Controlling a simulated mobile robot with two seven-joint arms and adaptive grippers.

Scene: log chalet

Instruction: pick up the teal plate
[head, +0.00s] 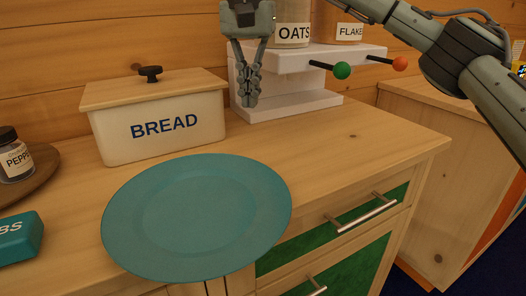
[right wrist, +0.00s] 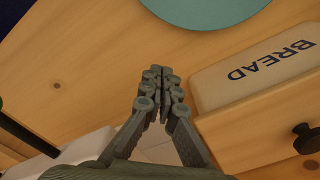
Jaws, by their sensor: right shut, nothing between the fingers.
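The teal plate (head: 197,217) is a large round plate on the wooden counter, in front of the bread box in the head view. Its front edge reaches past the counter's front edge. Part of it also shows at the top of the right wrist view (right wrist: 205,10). My right gripper (head: 252,103) is shut and empty, pointing down beside the bread box and in front of the white dispenser stand, behind the plate and apart from it. In the right wrist view its fingertips (right wrist: 160,72) are together. My left gripper is not in view.
The cream bread box (head: 165,127) with a wooden lid stands behind the plate. The white stand (head: 300,105) holds oats and flakes containers. A pepper jar (head: 14,160) and a teal box (head: 18,238) are at the left. The counter (head: 345,140) right of the plate is clear.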

